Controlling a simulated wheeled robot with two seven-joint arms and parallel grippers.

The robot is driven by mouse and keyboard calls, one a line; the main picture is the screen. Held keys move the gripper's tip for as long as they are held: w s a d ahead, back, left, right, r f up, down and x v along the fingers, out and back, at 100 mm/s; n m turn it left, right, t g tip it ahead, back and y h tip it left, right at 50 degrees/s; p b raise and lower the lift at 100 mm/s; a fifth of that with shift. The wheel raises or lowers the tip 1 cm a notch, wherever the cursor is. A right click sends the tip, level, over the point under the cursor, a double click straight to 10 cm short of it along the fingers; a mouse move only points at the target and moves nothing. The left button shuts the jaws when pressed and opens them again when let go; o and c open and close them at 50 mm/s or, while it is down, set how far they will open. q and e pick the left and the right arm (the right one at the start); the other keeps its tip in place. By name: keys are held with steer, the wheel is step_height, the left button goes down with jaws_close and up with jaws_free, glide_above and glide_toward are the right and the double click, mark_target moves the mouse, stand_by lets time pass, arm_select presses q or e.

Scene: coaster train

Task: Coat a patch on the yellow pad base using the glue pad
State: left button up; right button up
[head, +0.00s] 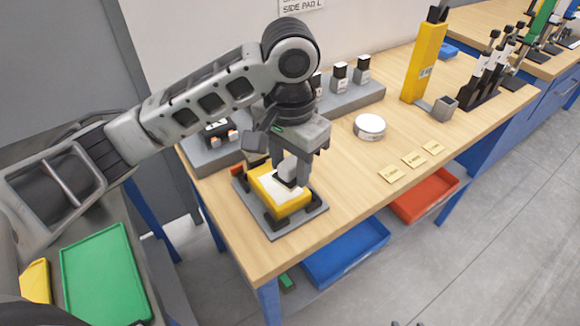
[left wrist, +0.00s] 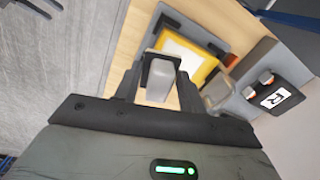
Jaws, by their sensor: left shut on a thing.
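The yellow pad base (head: 303,208) sits in a dark grey fixture (head: 283,231) at the near left of the wooden table, with a white area on its top. It also shows in the left wrist view (left wrist: 211,66). My left gripper (head: 291,166) points down over it and is shut on the glue pad (head: 287,174), a light grey block with a dark underside; the block also shows between the fingers in the left wrist view (left wrist: 160,80). The glue pad is at the white area; I cannot tell whether it touches. My right gripper is not in view.
A grey rack (head: 352,97) with small bottles runs along the wall. A round white tin (head: 369,126), a tall yellow block (head: 424,60) and small yellow labels (head: 413,159) are on the table. Blue (head: 345,250) and red (head: 425,196) bins lie below. The table's middle is mostly free.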

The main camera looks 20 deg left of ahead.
arm_select(q)
steer(key=shift+r, duration=1.5)
